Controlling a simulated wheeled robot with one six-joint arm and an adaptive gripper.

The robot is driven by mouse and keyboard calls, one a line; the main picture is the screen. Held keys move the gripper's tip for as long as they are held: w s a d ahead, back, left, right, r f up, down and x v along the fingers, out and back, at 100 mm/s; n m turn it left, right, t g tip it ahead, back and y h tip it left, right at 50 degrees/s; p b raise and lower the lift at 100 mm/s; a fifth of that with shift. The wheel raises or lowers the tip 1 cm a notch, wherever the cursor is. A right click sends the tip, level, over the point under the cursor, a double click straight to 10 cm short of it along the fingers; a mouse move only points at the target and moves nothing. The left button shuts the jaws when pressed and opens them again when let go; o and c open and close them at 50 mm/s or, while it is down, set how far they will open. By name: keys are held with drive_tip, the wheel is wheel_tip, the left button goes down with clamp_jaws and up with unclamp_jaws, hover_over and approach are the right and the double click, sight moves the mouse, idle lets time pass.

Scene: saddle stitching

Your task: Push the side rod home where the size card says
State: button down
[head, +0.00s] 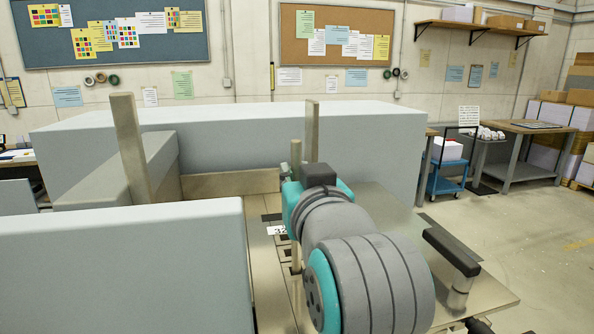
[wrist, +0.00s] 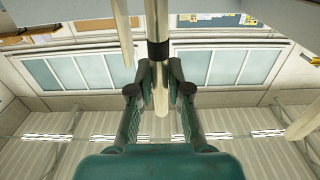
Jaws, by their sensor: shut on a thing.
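My gripper (wrist: 160,85) is shut on a pale wooden rod (wrist: 157,22) with a dark band, which I take to be the side rod. In the wrist view the rod runs between the two fingers, and its rounded end shows beyond them. In the head view the rod (head: 296,256) stands roughly upright beside my gripper, over the slotted board; my wrist hides part of it, and I cannot tell whether its lower end is seated.
Tall wooden posts stand at the left (head: 130,150) and behind my gripper (head: 311,130). Large grey blocks (head: 130,265) flank the board at left and behind. A black handle (head: 452,250) stands at the tabletop's right side. Open floor lies farther right.

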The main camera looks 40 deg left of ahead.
drive_tip(key=shift+f, duration=1.35)
drive_tip(key=c, duration=1)
unclamp_jaws()
drive_tip(key=shift+c, duration=0.2)
drive_tip(key=v, duration=0.7)
drive_tip(key=shift+s+d, duration=0.15)
drive_tip(key=shift+d, duration=0.05)
